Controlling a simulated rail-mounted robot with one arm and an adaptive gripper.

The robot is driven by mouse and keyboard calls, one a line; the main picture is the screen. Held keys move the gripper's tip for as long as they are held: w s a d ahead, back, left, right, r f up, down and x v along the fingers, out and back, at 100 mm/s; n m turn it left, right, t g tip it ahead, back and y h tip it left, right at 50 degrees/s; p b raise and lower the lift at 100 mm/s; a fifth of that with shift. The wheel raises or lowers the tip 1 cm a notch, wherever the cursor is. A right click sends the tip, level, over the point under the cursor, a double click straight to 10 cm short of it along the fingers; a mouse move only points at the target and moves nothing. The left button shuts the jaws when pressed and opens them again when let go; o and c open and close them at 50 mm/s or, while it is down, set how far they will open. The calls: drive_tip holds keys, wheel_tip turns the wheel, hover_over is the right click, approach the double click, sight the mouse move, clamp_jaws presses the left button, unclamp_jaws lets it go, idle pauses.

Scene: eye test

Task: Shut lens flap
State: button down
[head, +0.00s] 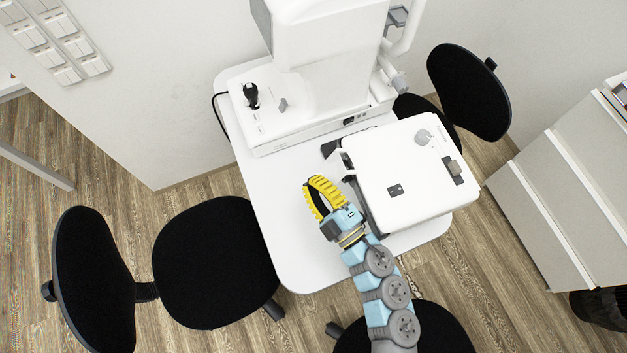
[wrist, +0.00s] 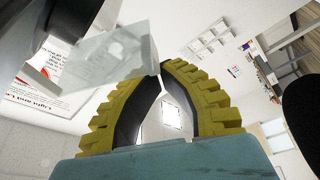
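A white eye-test device (head: 415,175) with a flat top stands at the right side of the white table. A pale, translucent plate, which looks like the lens flap (wrist: 115,55), sticks out from a dark part of a device in the wrist view. It stands open at an angle there. In the head view I cannot make the flap out clearly. My gripper (head: 311,183) is over the table, just left of the device. Its yellow fingers meet at the tips (wrist: 162,70), with nothing between them. The plate's corner is right by the fingertips; I cannot tell whether they touch.
A larger white machine (head: 330,65) stands at the back of the table (head: 285,190). Black chairs stand at the left (head: 215,262), at the back right (head: 468,92) and under my arm. A grey cabinet (head: 560,185) is at the right. The table's left front is clear.

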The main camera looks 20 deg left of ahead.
drive_tip(key=shift+d+f+n, duration=0.1)
drive_tip(key=shift+f+n, duration=0.15)
drive_tip(key=shift+n, duration=0.05)
idle(0.4)
